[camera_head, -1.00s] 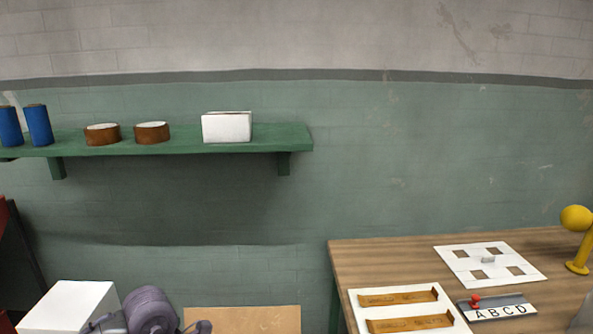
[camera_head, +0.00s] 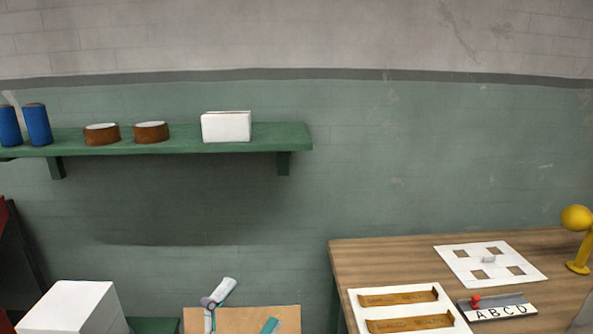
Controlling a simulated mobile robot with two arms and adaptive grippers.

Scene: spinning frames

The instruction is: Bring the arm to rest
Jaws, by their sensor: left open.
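My left gripper (camera_head: 246,308) shows at the bottom edge, left of centre, in the head view. Its pale grey and teal finger parts stand apart, with a gap between them, in front of a tan board. It is open and I see nothing held in it. The rest of that arm is below the frame. My right gripper is not in view.
A tan board (camera_head: 288,316) is behind the gripper, and a white box (camera_head: 68,306) is at the lower left. A wooden table (camera_head: 375,263) at the right bears white panels, a letter strip and a yellow knobbed post (camera_head: 577,220). A green shelf (camera_head: 225,144) hangs above.

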